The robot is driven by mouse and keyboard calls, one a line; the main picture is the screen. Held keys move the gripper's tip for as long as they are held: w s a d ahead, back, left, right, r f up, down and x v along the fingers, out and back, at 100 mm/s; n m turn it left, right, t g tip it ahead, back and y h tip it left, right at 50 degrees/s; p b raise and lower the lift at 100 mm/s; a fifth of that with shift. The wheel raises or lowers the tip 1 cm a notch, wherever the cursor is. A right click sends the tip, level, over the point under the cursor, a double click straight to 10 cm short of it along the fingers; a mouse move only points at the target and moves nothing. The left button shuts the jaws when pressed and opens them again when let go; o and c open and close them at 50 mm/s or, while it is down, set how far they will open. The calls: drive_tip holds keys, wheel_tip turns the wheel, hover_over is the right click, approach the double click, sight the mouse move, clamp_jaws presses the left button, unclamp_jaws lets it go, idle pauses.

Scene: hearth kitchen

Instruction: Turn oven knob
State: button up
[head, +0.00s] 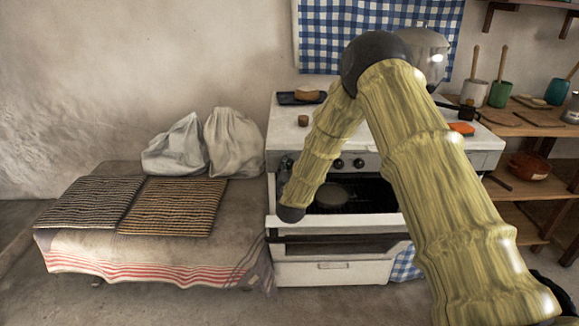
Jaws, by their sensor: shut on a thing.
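The white oven (330,272) stands against the wall with its door front below a dark opening. Dark round oven knobs (358,163) show on its front panel to the right of my forearm. My forearm comes down in front of the left part of the panel, with a dark wrist joint at its lower end. My gripper (285,168) shows only as a small grey and dark part at the left end of the knob row, mostly hidden behind the forearm. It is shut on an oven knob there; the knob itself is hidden.
A dark tray (298,98) with bread lies on the stove top, and a metal pot (425,50) stands behind my elbow. A low bench with mats (172,207) and white sacks (233,143) adjoins the left. Wooden shelves (535,128) with pots stand right.

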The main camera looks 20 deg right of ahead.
drive_tip(key=n, duration=0.4)
drive_tip(key=shift+n+p, duration=0.35)
drive_tip(key=shift+n, duration=0.05)
drive_tip(key=shift+d+f+n, duration=0.1)
drive_tip(key=shift+n, duration=2.3)
drive_tip(key=o, duration=1)
drive_tip(key=shift+o, duration=0.2)
drive_tip(key=shift+s, duration=0.15)
drive_tip(key=v, duration=1.2)
